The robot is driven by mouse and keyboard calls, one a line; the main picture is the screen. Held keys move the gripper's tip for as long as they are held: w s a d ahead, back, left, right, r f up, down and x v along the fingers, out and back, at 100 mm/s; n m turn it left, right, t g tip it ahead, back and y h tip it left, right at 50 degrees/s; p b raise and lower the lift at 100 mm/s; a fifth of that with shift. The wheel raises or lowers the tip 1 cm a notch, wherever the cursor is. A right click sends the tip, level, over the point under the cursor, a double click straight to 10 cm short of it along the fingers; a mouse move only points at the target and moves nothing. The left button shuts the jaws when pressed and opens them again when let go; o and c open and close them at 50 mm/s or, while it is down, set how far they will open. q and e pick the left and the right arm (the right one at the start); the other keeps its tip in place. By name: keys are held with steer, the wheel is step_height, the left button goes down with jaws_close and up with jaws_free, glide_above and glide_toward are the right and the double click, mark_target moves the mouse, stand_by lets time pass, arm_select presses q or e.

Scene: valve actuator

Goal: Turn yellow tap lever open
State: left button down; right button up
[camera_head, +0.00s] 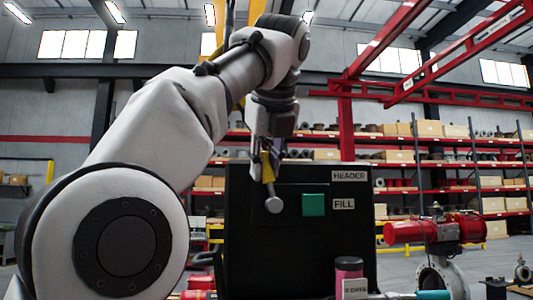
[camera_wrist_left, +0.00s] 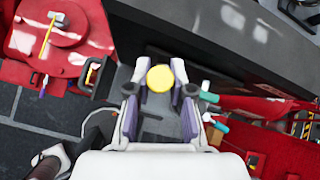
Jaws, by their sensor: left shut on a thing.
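The yellow tap lever (camera_head: 268,166) is in front of the black panel, at its upper left, with a round grey metal knob (camera_head: 273,204) below it. In the left wrist view its yellow round end (camera_wrist_left: 160,78) sits between the fingertips. My left gripper (camera_head: 266,148) points down from above and is shut on the lever; its two pale fingers show in the left wrist view (camera_wrist_left: 158,92). The gripper partly hides the lever's upper part. My right gripper is not in view.
The black panel (camera_head: 250,262) carries a green square (camera_head: 313,205) and the labels HEADER (camera_head: 349,176) and FILL (camera_head: 344,204). A pink-and-dark cylinder (camera_head: 348,268) stands low in front of it. A red valve actuator (camera_head: 432,231) is to the right. Shelves fill the background.

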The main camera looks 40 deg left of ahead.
arm_select(q)
steer(key=shift+w+d+f+m+g+y+p, duration=0.2)
steer(key=shift+w+d+m+g+y+p, duration=0.1)
steer(key=shift+w+g+p, duration=0.15)
steer(key=shift+f, duration=0.1)
steer(key=c, duration=1.1)
jaws_free()
steer(key=shift+o, duration=0.4)
steer(key=shift+w+a, duration=0.1)
steer(key=shift+s+r, duration=0.2)
